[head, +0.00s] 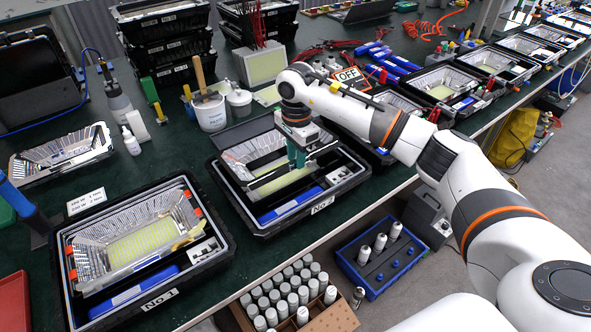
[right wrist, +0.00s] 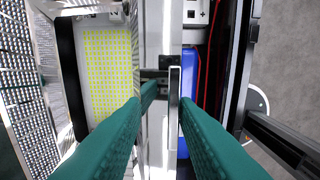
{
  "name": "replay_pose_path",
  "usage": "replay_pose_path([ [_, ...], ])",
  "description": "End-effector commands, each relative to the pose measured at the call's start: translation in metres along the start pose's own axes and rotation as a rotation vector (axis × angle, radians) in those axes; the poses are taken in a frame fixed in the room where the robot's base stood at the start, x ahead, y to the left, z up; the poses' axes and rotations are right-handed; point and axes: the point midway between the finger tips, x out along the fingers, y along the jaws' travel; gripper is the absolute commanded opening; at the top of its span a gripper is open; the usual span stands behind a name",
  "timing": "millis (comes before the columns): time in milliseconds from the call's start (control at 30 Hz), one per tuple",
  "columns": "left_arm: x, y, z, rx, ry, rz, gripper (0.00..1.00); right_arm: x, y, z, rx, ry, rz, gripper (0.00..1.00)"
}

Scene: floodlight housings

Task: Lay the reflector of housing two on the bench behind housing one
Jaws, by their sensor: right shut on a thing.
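Housing two (head: 262,228), a black case labelled No 2, stands open on the bench. Its silvery reflector (head: 238,157) is in it, around a yellow LED panel (right wrist: 108,75); the dotted reflector wall (right wrist: 25,100) fills the left of the right wrist view. My right gripper (head: 299,160) points down into housing two. Its teal fingers (right wrist: 161,112) are shut on the reflector's near metal rim. Housing one (head: 228,240), labelled No 1, stands open at the lower left with a reflector (head: 90,245) inside. My left gripper is not in view.
Behind housing one, another reflector (head: 65,157) lies on the green bench (head: 165,165), with a white bottle (head: 131,142) and a label card (head: 86,201) close by. A paint pot (head: 209,112) with a brush stands behind housing two. Bare bench shows between these.

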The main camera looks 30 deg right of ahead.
Motion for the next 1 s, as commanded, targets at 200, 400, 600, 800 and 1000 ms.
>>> replay_pose_path([
  [200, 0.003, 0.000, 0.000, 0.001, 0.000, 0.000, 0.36, -0.032, 0.000, 0.000, 0.000, -0.001, 0.002, 0.00],
  [400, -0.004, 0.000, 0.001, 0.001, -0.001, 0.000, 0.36, -0.049, 0.000, 0.000, 0.000, -0.001, 0.000, 0.00],
  [600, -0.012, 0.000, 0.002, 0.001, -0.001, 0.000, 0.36, -0.060, 0.000, 0.000, 0.001, -0.001, 0.000, 0.00],
  [800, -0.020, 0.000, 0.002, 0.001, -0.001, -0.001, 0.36, -0.072, 0.000, 0.000, 0.000, -0.001, 0.000, 0.00],
  [1000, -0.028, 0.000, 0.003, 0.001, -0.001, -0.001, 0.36, -0.084, 0.000, 0.000, 0.000, 0.000, 0.000, 0.00],
])
